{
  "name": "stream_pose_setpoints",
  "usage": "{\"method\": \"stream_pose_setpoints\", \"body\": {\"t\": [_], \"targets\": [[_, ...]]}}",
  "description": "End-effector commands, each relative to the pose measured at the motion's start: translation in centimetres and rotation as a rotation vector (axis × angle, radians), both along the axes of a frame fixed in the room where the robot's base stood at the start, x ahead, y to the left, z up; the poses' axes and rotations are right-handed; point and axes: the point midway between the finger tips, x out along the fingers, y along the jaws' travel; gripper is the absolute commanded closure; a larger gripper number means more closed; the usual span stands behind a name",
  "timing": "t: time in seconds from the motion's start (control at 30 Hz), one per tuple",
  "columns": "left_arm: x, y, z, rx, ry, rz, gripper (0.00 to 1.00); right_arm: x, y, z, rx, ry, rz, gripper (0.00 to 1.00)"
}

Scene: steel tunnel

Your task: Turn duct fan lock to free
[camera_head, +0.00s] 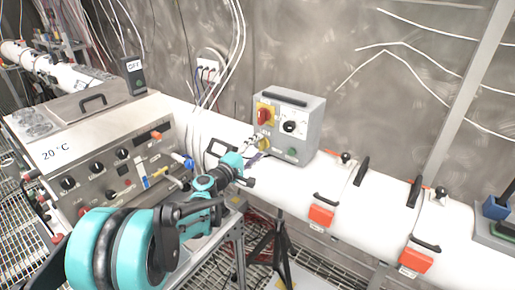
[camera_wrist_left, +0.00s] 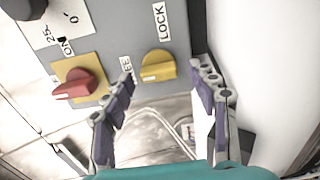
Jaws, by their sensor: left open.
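The duct fan lock is a yellow knob (camera_wrist_left: 157,65) on the face of a grey control box (camera_head: 311,127). In the left wrist view, the word LOCK stands beside it, and a partly hidden label ending in "EE" is to its left. A pale mark shows on the knob's lower edge; I cannot tell which label it points to. My left gripper (camera_wrist_left: 164,78) is open, with one purple-padded finger on either side of the knob in the picture. Contact is not visible. In the head view my left gripper (camera_head: 253,150) reaches the box's lower left and partly hides the knob.
A red switch (camera_wrist_left: 80,84) on a yellow plate is close to the left finger. The box also has a black dial (camera_head: 289,127) and a green button (camera_head: 292,151). It sits on a white duct (camera_head: 345,183). A 20 °C bench unit (camera_head: 98,140) stands left.

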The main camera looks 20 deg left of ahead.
Motion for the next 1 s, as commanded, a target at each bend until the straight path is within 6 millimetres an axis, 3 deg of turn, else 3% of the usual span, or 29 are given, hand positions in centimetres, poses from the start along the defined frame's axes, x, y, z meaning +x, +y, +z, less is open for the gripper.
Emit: {"method": "stream_pose_setpoints", "body": {"t": [0.5,0.7,1.0], "targets": [[-9.3,3.5,0.0,0.0,0.0,0.002,0.41,0.0,0.0,0.0,0.0,0.0,0.0,0.37],[-10.6,3.9,0.0,0.0,0.0,0.001,0.41,0.0,0.0,0.0,0.0,0.0,0.0,0.37],[-10.6,3.9,0.0,0.0,0.0,0.0,0.41,0.0,0.0,0.0,0.0,0.0,0.0,0.37]]}}
